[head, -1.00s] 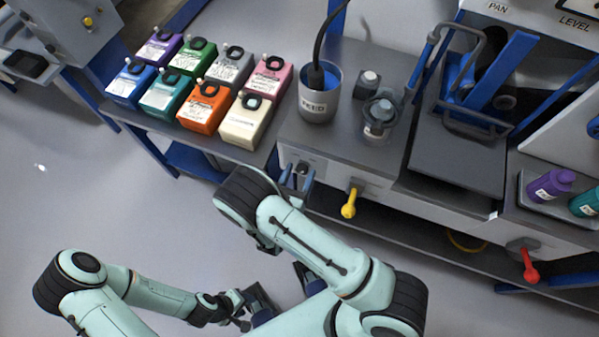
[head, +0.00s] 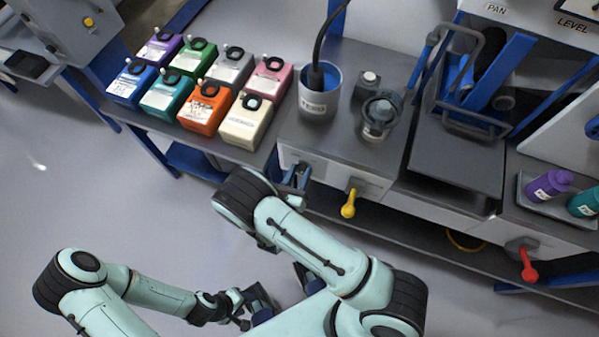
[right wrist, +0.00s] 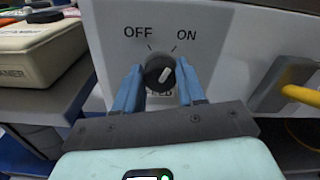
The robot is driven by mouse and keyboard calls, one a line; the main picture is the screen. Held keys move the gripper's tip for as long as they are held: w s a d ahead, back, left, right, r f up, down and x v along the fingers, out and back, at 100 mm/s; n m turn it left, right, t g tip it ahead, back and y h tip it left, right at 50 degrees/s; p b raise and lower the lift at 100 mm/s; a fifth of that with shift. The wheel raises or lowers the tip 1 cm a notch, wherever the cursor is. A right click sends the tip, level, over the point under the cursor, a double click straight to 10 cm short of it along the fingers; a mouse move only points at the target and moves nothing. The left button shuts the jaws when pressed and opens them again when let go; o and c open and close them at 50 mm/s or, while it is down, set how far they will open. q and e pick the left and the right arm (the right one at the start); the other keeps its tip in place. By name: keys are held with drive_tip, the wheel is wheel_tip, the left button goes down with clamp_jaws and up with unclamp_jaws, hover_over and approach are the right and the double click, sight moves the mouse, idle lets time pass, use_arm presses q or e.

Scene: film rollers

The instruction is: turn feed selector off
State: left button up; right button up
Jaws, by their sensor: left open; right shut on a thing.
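The feed selector (right wrist: 160,73) is a round dark knob on a pale panel marked OFF at upper left and ON at upper right. Its white pointer slants up and right, toward ON. My right gripper (right wrist: 158,88) has its blue fingers on either side of the knob and is shut on it. In the head view my right gripper (head: 297,176) is at the front panel below the cup, and its fingers mostly hide the knob. My left gripper (head: 262,305) is open, low in the head view, away from the bench.
A yellow lever (head: 349,203) sticks out just right of the selector, and a red lever (head: 527,264) is further right. Several coloured boxes, including a cream one (head: 247,121), stand to the left.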

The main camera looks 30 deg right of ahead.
drive_tip(key=n+p, duration=0.3)
drive_tip(key=n, duration=0.3)
drive_tip(key=shift+w, duration=0.1)
use_arm(q)
drive_tip(key=r, duration=0.1)
drive_tip(key=w+r+p, duration=0.1)
drive_tip(key=r, duration=0.1)
drive_tip(key=w+r, duration=0.1)
drive_tip(key=r, duration=0.1)
drive_tip(key=shift+r+p, duration=0.2)
drive_tip(key=shift+p, duration=0.2)
use_arm(e)
drive_tip(key=n, duration=0.4)
drive_tip(key=shift+a+f+n, duration=0.1)
drive_tip(key=shift+n, duration=0.3)
drive_tip(key=o, duration=1.1)
drive_tip(key=shift+c, duration=0.2)
use_arm(q)
drive_tip(key=shift+s+f+b, duration=0.2)
drive_tip(key=shift+f+b, duration=0.2)
drive_tip(key=shift+f, duration=0.1)
drive_tip(key=shift+s+f+b, duration=0.2)
drive_tip(key=shift+f+b, duration=0.2)
drive_tip(key=shift+f, duration=0.05)
use_arm(e)
drive_tip(key=v, duration=1.3)
drive_tip(key=shift+s, duration=0.2)
